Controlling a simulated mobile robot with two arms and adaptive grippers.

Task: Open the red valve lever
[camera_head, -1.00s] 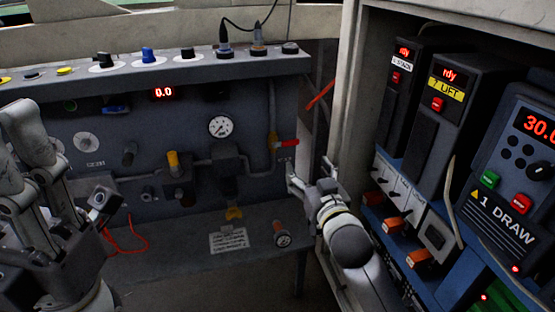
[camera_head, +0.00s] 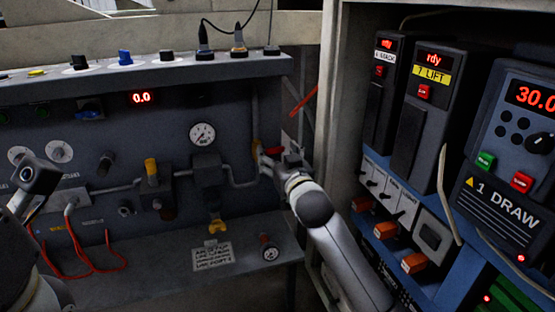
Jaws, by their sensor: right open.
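The red valve lever (camera_head: 273,149) sits at the right end of the grey pipe run on the dark panel. It lies roughly level, next to a yellow fitting. My right gripper (camera_head: 274,160) is open at the lever, with its fingers close around or just below it. I cannot tell whether they touch it, and the gripper partly hides the lever. Of my left arm, only the wrist part with a small camera-like block shows at the left edge; its fingers are out of view.
A pressure gauge (camera_head: 202,134) and a red 0.0 display (camera_head: 142,98) are on the panel. A shelf with a label plate (camera_head: 212,256) lies below. A cabinet with drive modules (camera_head: 430,95) stands close on the right, beside my right forearm.

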